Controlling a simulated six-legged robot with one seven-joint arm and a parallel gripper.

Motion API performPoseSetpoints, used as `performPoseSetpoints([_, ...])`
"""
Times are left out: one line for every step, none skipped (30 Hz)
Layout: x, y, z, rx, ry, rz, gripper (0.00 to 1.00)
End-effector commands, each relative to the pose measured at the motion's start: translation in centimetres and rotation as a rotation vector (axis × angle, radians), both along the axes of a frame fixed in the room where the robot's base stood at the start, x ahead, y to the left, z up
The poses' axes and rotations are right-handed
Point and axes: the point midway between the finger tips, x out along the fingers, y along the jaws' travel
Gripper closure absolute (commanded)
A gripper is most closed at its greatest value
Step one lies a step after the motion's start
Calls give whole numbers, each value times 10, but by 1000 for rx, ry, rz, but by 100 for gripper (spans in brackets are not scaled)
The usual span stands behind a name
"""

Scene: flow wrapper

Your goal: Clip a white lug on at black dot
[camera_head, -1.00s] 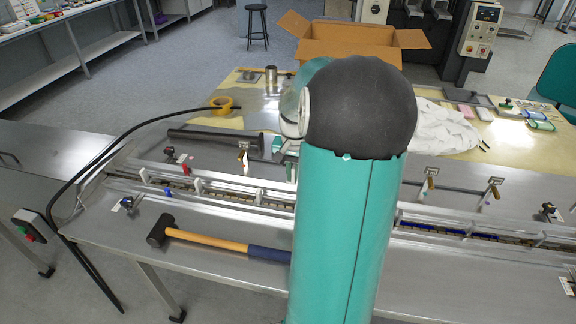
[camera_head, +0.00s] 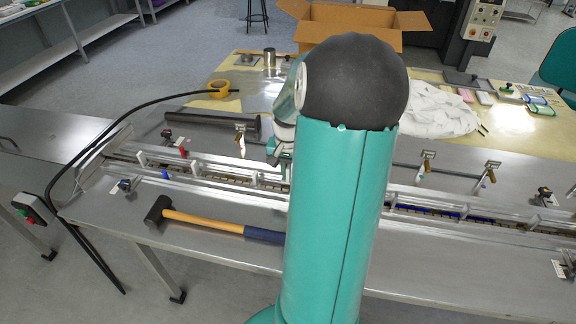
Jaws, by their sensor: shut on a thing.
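The flow wrapper's long metal infeed channel (camera_head: 225,183) runs across the picture, with a chain along it. White lugs (camera_head: 194,168) stand on the chain, with others to the right of my arm. A red piece (camera_head: 183,152) and a blue piece (camera_head: 165,173) sit at the left part of the channel, and a blue stretch (camera_head: 430,214) shows at the right. I cannot make out a black dot. My gripper (camera_head: 284,157) shows only in part at the left edge of my arm, over the channel. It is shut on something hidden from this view.
A wood-handled mallet (camera_head: 205,222) lies on the steel top in front of the channel. A dark bar (camera_head: 212,120), small brass-topped brackets (camera_head: 425,165) and a black cable (camera_head: 110,132) are around it.

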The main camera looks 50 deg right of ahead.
Motion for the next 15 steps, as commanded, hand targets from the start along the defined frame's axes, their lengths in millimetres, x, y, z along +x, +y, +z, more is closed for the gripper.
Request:
performPoseSetpoints([0,1,-5,3,1,1,100])
performPoseSetpoints([0,1,-8,4,2,1,100])
performPoseSetpoints([0,1,-12,3,1,1,100])
performPoseSetpoints([0,1,-14,2,1,1,100])
performPoseSetpoints([0,1,-17,2,1,1,100])
performPoseSetpoints([1,1,-21,3,1,2,100])
performPoseSetpoints([1,1,-23,3,1,2,100])
performPoseSetpoints([1,1,-26,3,1,3,100])
performPoseSetpoints([1,1,-29,2,1,3,100])
performPoseSetpoints([1,1,-32,2,1,2,100])
performPoseSetpoints([1,1,-34,2,1,2,100])
performPoseSetpoints([1,1,-37,3,0,2,100])
performPoseSetpoints([1,1,-38,3,0,2,100])
performPoseSetpoints([1,1,-40,2,0,3,100])
performPoseSetpoints([1,1,-42,1,-1,3,100])
